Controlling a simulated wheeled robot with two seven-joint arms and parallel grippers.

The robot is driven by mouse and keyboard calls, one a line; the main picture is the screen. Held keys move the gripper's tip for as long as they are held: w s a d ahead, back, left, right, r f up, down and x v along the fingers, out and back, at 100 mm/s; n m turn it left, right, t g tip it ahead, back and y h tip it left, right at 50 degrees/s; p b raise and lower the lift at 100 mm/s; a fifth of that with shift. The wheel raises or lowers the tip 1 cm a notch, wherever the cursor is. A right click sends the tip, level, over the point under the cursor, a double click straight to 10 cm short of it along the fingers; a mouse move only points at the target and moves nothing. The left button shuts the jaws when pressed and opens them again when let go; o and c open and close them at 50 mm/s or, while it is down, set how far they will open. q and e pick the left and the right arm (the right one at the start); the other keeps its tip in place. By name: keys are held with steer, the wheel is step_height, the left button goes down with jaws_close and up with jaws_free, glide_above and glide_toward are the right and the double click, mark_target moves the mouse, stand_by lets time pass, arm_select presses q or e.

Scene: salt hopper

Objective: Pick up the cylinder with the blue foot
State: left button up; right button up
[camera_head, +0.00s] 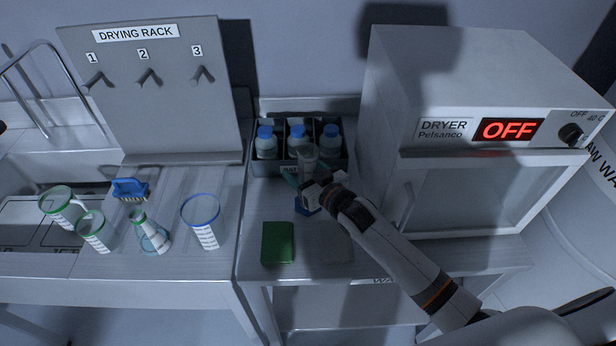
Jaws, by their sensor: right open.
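The clear cylinder (308,158) stands upright on the bench in front of the bottle crate, at the centre of the head view. Its blue foot (306,207) shows below my gripper. My right gripper (307,182) is open and at the middle height of the cylinder. The gripper hides the middle of the cylinder, and I cannot tell whether the fingers touch it.
A dark crate (265,169) with several blue-capped bottles stands close behind. A green sponge (278,243) lies in front. The dryer (470,130), showing OFF, is at right. Glassware and a blue brush (130,188) stand at left below the drying rack (150,110).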

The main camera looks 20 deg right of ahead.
steer(key=shift+w, duration=0.1)
arm_select(q)
steer(key=shift+w, duration=0.15)
arm_select(e)
steer(key=c, duration=0.6)
arm_select(q)
steer(key=shift+s+d, duration=0.1)
steer(key=shift+s, duration=0.35)
arm_select(e)
steer(key=c, duration=0.6)
steer(key=shift+r, duration=0.1)
